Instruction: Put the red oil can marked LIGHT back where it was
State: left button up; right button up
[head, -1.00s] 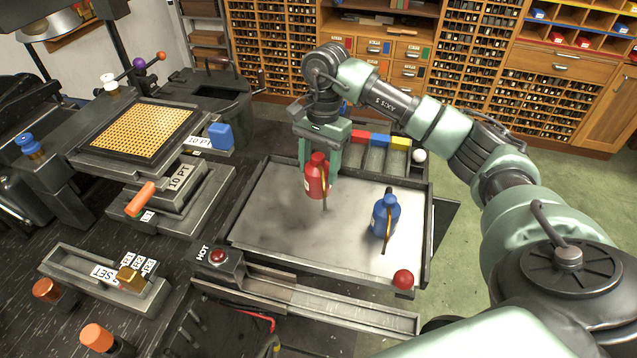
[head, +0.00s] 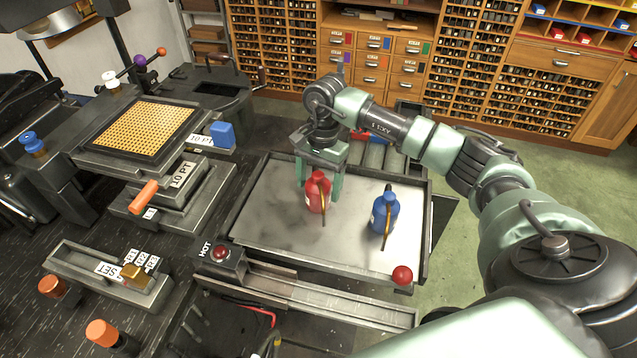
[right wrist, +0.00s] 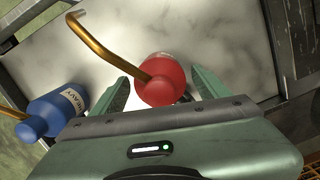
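The red oil can (head: 318,194) stands upright on the pale metal plate (head: 270,230), its brass spout towards the front. My right gripper (head: 320,186) is above and behind it, with one finger on each side. In the right wrist view, the red can (right wrist: 160,82) is between the two green fingers, with small gaps beside it, so the gripper looks open. Its label is not readable. A blue oil can (head: 384,212) stands to its right; in the right wrist view, its label reads HEAVY (right wrist: 58,112). My left gripper is not in view.
A red ball knob (head: 402,275) sits at the plate's front right corner. A HOT box with a red button (head: 219,254) is at the front left. The left half of the plate is clear. Coloured blocks (head: 370,136) lie behind my right arm.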

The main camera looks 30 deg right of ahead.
jog(key=shift+r, duration=0.35)
notch_tip(320, 180, up, 11)
jog(key=d+b, duration=0.1)
jog(key=b, duration=0.2)
jog(key=shift+w+d+r, duration=0.15)
jog(key=shift+w+r, duration=0.05)
jog(key=shift+w, duration=0.1)
dwell(0.3)
